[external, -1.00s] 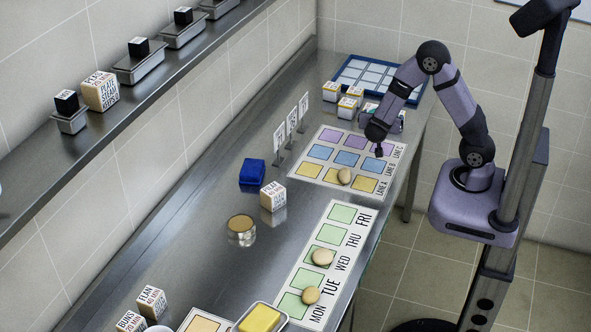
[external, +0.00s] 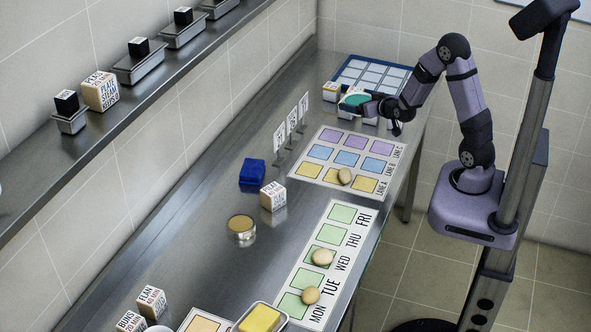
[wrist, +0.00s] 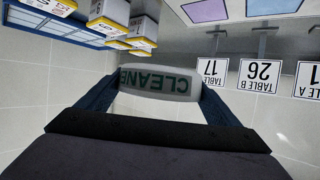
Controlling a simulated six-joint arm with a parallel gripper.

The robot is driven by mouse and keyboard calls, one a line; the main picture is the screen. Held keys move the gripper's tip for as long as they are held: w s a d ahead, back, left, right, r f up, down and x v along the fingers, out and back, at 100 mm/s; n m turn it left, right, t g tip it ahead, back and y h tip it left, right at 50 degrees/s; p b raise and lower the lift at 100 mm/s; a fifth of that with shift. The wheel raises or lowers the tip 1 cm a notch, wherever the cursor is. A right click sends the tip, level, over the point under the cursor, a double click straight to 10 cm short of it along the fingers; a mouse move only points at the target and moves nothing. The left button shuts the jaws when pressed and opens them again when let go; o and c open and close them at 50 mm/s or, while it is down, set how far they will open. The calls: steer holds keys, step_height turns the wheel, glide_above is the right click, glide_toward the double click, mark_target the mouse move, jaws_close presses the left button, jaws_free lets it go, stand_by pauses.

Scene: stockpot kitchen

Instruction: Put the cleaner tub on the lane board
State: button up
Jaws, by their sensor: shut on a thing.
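The cleaner tub (wrist: 160,80), a pale tub with green lettering reading "CLEANE", is between my gripper's fingers in the wrist view. In the external view the tub (external: 354,99) shows a green top. My gripper (external: 366,108) is shut on it, beyond the lane board's far edge. I cannot tell whether the tub is clear of the counter. The lane board (external: 324,168) is a white sheet with purple, blue and yellow squares in rows. A round tan item (external: 345,176) lies on its yellow row.
Small boxes (external: 331,91) and a blue-framed tray (external: 350,67) stand behind the tub. Three table signs (external: 292,121) stand left of the board. A blue block (external: 252,172) and a white box (external: 273,196) are nearer. The purple and blue squares look empty.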

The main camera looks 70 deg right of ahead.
steer(key=w+a+f+n+t+y, duration=0.2)
steer(key=a+n+y, duration=0.1)
steer(key=a, duration=0.3)
steer(key=shift+w+a+f, duration=0.15)
steer(key=shift+w+a, duration=0.1)
steer(key=shift+w, duration=0.1)
glide_above(344, 147)
steer(key=shift+s+f, duration=0.1)
steer(key=shift+f, duration=3.05)
steer(key=shift+f, duration=0.1)
steer(key=shift+f+p, duration=0.4)
steer(key=shift+f, duration=1.35)
steer(key=shift+f, duration=0.1)
